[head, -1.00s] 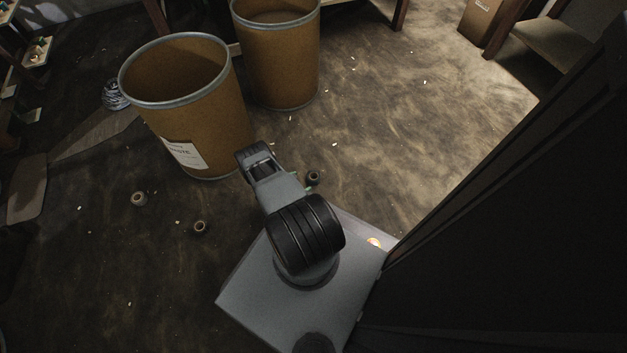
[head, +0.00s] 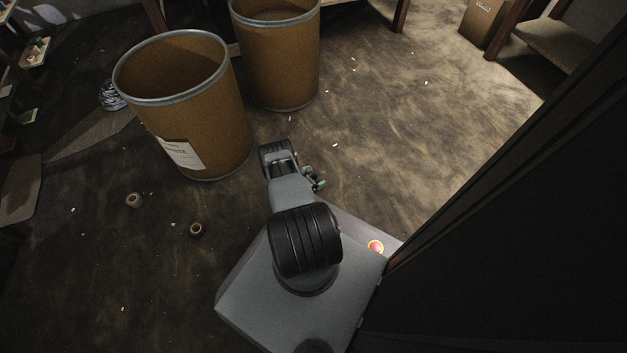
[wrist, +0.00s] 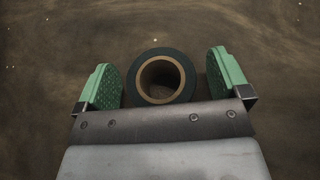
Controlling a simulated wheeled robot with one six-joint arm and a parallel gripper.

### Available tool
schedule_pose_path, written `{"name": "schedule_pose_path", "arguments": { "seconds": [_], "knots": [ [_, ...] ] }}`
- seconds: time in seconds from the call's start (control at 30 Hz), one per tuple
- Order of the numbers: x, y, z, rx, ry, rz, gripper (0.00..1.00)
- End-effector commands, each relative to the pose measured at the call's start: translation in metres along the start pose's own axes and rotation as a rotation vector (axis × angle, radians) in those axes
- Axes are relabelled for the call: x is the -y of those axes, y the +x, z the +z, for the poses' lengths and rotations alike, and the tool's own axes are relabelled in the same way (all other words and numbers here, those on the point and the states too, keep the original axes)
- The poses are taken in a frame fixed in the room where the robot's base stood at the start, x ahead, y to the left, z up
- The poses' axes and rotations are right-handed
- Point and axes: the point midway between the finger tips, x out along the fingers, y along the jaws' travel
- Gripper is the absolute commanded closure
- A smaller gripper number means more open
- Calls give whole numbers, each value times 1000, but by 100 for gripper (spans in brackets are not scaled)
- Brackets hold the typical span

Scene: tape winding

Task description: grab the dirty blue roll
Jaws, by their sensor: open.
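In the wrist view a dark blue-green roll (wrist: 186,62) with a tan cardboard core sits on the dirty floor, its open end facing the camera. My gripper (wrist: 170,78) is open, with one green finger pad on each side of the roll.
Two more rolls lie on the floor at left, one (head: 134,200) farther out and one (head: 196,230) nearer. A brown waste drum (head: 215,130) and a second drum (head: 282,60) stand beyond my arm. The floor to the right is open, with small scraps.

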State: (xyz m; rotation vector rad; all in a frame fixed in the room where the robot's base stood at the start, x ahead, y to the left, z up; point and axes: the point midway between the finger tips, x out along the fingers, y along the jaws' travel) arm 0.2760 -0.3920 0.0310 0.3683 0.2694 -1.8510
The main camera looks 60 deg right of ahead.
Motion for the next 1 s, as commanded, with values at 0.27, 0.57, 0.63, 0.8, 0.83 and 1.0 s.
{"name": "schedule_pose_path", "arguments": {
  "seconds": [0.27,0.57,0.63,0.8,0.83,1.0],
  "knots": [
    [0,0,0,0,0,0,20],
    [0,0,0,0,0,0,49],
    [0,-1,0,0,0,0,55],
    [0,-1,0,0,0,0,59],
    [0,-1,0,0,0,0,59],
    [-1,-5,12,1,0,0,59]
  ]
}}
